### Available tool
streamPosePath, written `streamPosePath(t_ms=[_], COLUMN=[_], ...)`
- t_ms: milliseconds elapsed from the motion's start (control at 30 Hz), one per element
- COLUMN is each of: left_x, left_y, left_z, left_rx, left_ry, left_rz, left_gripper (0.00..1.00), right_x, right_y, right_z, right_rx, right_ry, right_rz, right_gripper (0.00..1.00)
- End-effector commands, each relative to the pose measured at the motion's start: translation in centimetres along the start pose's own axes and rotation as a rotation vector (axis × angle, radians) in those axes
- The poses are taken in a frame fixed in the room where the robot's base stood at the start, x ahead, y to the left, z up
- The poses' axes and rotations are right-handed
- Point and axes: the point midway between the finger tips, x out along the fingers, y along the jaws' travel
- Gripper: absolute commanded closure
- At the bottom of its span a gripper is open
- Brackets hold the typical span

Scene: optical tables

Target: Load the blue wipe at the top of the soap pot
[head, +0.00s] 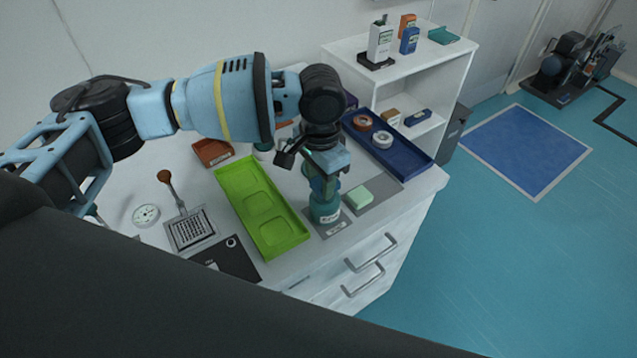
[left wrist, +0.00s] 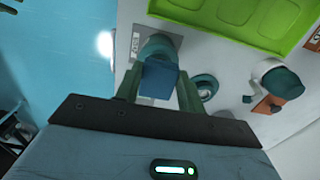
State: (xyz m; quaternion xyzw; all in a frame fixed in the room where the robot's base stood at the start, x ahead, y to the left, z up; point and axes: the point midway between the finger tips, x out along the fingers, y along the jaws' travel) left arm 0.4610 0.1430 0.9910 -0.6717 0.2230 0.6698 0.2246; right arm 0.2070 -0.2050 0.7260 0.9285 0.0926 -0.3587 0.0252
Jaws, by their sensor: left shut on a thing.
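The soap pot (head: 325,212) is a teal pot standing on a grey labelled mat near the front edge of the white worktop, right of the lime tray. My left gripper (head: 323,182) points down directly over the pot. In the left wrist view its fingers (left wrist: 160,90) are shut on the blue wipe (left wrist: 160,78), a small blue block. The pot (left wrist: 158,47) shows just beyond the wipe, in line with it. The fingers hide much of the wipe in the head view. I cannot tell whether the wipe touches the pot's top. My right gripper is not in view.
A pale green block (head: 359,197) sits close right of the pot. The lime tray (head: 233,190) lies to the left. A navy tray (head: 408,150) with tape rolls is behind right. A white shelf (head: 455,62) stands at the back. Drawer handles (head: 372,254) stick out in front.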

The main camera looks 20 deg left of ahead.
Motion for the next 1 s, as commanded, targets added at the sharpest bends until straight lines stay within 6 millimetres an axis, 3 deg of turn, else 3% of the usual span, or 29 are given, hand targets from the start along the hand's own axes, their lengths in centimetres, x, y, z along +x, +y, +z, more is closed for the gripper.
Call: streamPosePath(t_ms=[400,733,1000], left_x=[-3.0,-4.9,-5.1], left_y=[0.0,0.0,0.0], left_z=[0.0,-0.1,0.0], left_rx=[0.000,0.001,0.001], left_ry=[0.003,0.002,0.001], left_rz=[-0.001,0.000,0.001], left_gripper=[0.80,0.80,0.80], right_x=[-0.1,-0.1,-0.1], right_y=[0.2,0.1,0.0], right_z=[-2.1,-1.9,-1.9], right_rx=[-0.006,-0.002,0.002], right_ry=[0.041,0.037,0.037], right_rz=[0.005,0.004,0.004], right_gripper=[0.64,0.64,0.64])
